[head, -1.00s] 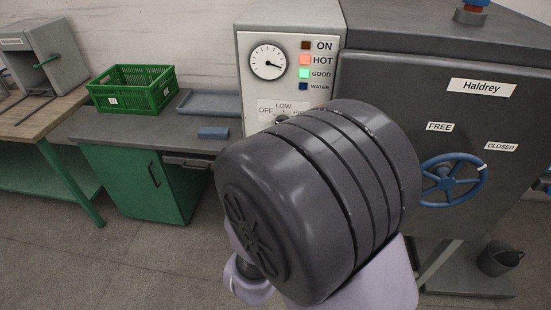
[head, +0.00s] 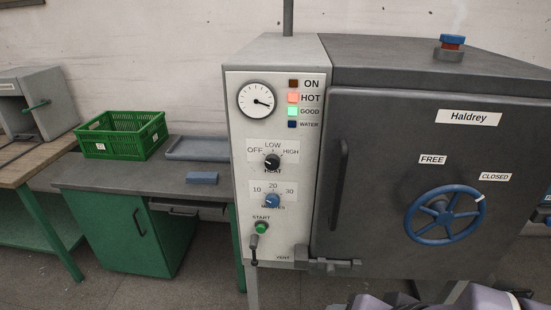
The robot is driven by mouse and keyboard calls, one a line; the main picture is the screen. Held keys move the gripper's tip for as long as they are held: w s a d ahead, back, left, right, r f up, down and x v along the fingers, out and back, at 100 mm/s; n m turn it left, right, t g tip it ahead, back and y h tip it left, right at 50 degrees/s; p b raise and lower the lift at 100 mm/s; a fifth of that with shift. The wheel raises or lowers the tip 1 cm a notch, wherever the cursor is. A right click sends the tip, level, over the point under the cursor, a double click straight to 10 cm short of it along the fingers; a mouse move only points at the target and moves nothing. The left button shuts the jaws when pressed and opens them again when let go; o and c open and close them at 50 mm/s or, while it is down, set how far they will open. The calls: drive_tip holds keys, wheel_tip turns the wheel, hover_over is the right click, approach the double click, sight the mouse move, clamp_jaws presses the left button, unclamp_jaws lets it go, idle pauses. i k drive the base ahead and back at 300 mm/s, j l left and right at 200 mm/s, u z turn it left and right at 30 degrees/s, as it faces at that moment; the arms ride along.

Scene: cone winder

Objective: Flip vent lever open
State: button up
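The vent lever (head: 254,249) is a small dark lever low on the left of the grey machine's pale control panel (head: 240,150). It hangs nearly straight down, below the green START button (head: 261,227). A small label that seems to read VENT is to its right, near the panel's bottom edge. Nothing covers the lever. My gripper cannot be made out; only dark and pale purple parts of my arm show at the bottom right edge, apart from the lever in the picture.
A grey latch (head: 328,266) sits just right of the lever. The HOT lamp (head: 293,98) is lit red. A green crate (head: 122,135) stands on the left bench.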

sight(254, 255)
drive_tip(key=i+j, duration=0.2)
drive_tip(key=i, duration=0.4)
drive_tip(key=i+j+u, duration=0.1)
drive_tip(key=i, duration=0.5)
